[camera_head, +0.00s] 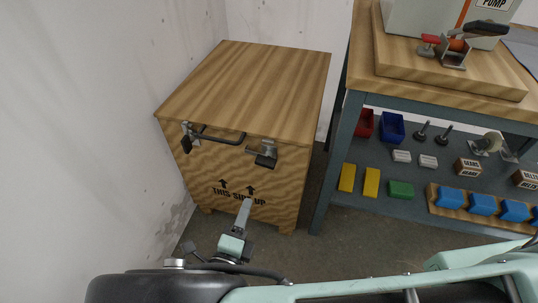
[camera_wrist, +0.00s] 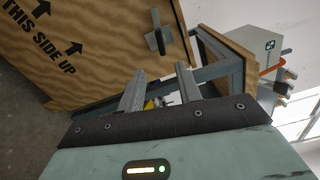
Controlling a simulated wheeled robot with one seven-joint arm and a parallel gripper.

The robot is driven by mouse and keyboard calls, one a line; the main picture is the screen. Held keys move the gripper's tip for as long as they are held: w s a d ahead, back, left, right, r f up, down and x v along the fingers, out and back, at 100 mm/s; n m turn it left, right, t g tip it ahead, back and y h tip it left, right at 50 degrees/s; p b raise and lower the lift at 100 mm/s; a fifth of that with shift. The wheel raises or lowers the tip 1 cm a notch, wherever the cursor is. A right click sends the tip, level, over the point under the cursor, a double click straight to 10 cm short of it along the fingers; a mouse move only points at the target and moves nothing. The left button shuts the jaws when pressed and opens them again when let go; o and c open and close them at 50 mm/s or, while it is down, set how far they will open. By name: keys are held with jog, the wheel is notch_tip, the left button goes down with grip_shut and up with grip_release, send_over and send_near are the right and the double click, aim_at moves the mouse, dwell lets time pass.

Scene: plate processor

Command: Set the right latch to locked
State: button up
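The right latch (camera_head: 264,153) is on the front face of a wooden crate (camera_head: 240,90), near its upper right corner. It has a grey metal body and a dark handle. In the wrist view the right latch (camera_wrist: 159,38) is ahead of the fingertips, with a dark bar crossing its grey part; I cannot tell its setting. The left latch (camera_head: 189,138) has a similar dark handle. My gripper (camera_head: 246,204) is in front of the crate, below the right latch and apart from it. In the wrist view its fingers (camera_wrist: 160,70) are spread, with nothing between them.
A dark bar handle (camera_head: 222,137) juts from the crate's front between the latches. A workbench (camera_head: 345,140) stands close on the right, with bins and blocks on its lower shelf and a pump box (camera_head: 440,15) on top. A concrete wall (camera_head: 80,110) is on the left.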

aim_at(263, 165)
jog(key=b+x, duration=0.1)
jog(key=x, duration=1.5)
jog(key=shift+w+b, duration=0.1)
jog(key=shift+b, duration=0.3)
grip_shut()
